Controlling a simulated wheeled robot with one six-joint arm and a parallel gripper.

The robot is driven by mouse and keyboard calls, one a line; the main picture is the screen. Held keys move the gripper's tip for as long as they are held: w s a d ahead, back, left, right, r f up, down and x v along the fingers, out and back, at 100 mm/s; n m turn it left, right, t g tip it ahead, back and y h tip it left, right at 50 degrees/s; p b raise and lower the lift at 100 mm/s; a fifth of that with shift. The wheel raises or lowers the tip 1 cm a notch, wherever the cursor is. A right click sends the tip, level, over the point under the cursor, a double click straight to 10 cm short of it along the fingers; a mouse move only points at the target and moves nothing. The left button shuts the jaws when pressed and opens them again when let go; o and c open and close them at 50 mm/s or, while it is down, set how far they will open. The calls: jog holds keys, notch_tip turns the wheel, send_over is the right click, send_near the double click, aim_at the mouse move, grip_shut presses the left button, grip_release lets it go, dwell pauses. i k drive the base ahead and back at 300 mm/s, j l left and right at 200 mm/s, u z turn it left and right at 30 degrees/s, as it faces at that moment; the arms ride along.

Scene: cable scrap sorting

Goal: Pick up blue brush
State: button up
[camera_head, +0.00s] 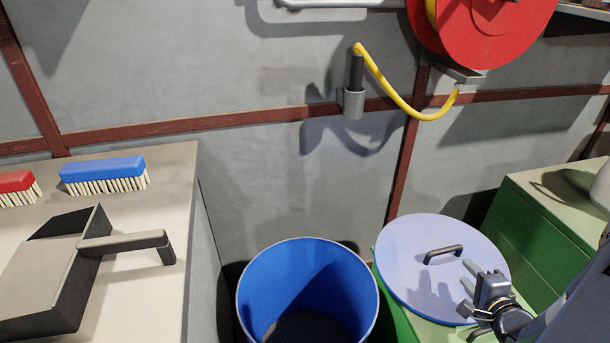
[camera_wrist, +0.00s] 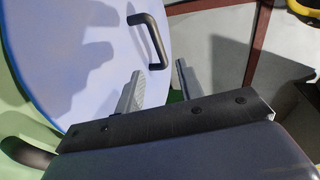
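The blue brush (camera_head: 103,170) lies bristles down on the light worktop at the left in the head view, near its back edge. My gripper (camera_head: 478,281) is far to the right of it, above the round blue lid. In the wrist view my gripper (camera_wrist: 157,82) shows two grey fingers apart with nothing between them. The blue brush is not in the wrist view.
A red brush (camera_head: 14,182) and a black dustpan (camera_head: 50,270) share the worktop (camera_head: 150,300). An open blue bin (camera_head: 275,275) stands between worktop and lid (camera_head: 405,250). A red hose reel (camera_head: 480,25) hangs on the wall. Green cabinets (camera_head: 545,225) stand right.

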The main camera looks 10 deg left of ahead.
aim_at(126, 173)
jog(key=u, duration=1.9)
